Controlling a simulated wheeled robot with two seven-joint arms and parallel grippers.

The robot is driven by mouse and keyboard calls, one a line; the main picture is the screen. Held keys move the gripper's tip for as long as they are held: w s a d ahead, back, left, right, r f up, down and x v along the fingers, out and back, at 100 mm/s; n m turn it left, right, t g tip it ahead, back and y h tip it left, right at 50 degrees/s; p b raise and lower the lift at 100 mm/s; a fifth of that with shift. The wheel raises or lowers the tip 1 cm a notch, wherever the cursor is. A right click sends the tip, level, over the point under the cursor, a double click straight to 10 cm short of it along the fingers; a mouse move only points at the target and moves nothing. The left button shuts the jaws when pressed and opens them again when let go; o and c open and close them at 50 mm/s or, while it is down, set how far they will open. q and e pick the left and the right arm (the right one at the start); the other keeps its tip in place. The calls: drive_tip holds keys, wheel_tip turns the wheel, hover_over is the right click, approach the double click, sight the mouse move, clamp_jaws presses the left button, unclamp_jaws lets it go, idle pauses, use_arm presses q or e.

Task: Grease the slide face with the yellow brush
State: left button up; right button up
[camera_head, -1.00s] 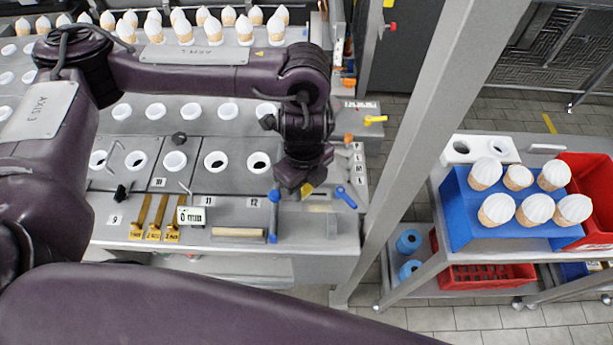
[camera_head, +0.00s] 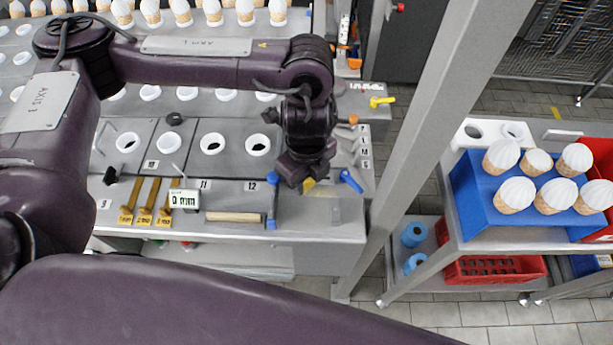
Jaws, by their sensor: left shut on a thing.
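My left gripper (camera_head: 303,177) hangs over the right end of the grey bench, pointing down. It is shut on a small yellow thing (camera_head: 309,185), which I take to be the yellow brush. Only a little yellow shows below the dark fingers, and its bristles are hidden. Below and right of it, between two blue handles, is a patch of metal bench top (camera_head: 336,208), which may be the slide face. The gripper covers part of this area, and I cannot tell whether the brush touches it. My right gripper is out of view.
Blue handles (camera_head: 271,205) and (camera_head: 351,181) stand close on both sides of the gripper. Brass tools (camera_head: 145,205), a readout (camera_head: 184,198) and a pale bar (camera_head: 235,217) lie left. A grey post (camera_head: 425,140) rises right, before a cart with a blue cone rack (camera_head: 482,207).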

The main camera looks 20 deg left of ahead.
sight(332, 193)
use_arm(q)
drive_tip(key=shift+f+b, duration=0.7)
drive_tip(key=shift+f, duration=0.3)
drive_tip(key=shift+d, duration=0.1)
drive_tip(key=shift+w+d+r+p, duration=0.1)
drive_tip(key=shift+w+d+p, duration=0.15)
drive_tip(key=shift+d, duration=0.45)
drive_tip(key=shift+w+d+p, duration=0.15)
drive_tip(key=shift+w+d, duration=0.05)
drive_tip(key=shift+d, duration=0.6)
drive_tip(key=shift+w+d+p, duration=0.1)
drive_tip(key=shift+w+d, duration=0.1)
drive_tip(key=shift+d, duration=0.55)
drive_tip(key=shift+w+d+p, duration=0.15)
drive_tip(key=shift+w+d, duration=0.05)
drive_tip(key=shift+d, duration=0.7)
drive_tip(key=shift+r+p, duration=0.15)
drive_tip(key=shift+p, duration=0.2)
drive_tip(key=shift+a+p, duration=0.35)
drive_tip(key=shift+a, duration=0.3)
drive_tip(key=shift+s+a+p, duration=0.2)
drive_tip(key=shift+s+a, duration=0.1)
drive_tip(key=shift+a, duration=0.6)
drive_tip(key=shift+s+a+p, duration=0.15)
drive_tip(key=shift+s+a, duration=0.15)
drive_tip(key=shift+a, duration=0.55)
drive_tip(key=shift+s+a+p, duration=0.2)
drive_tip(key=shift+s+a, duration=0.1)
drive_tip(key=shift+a, duration=0.6)
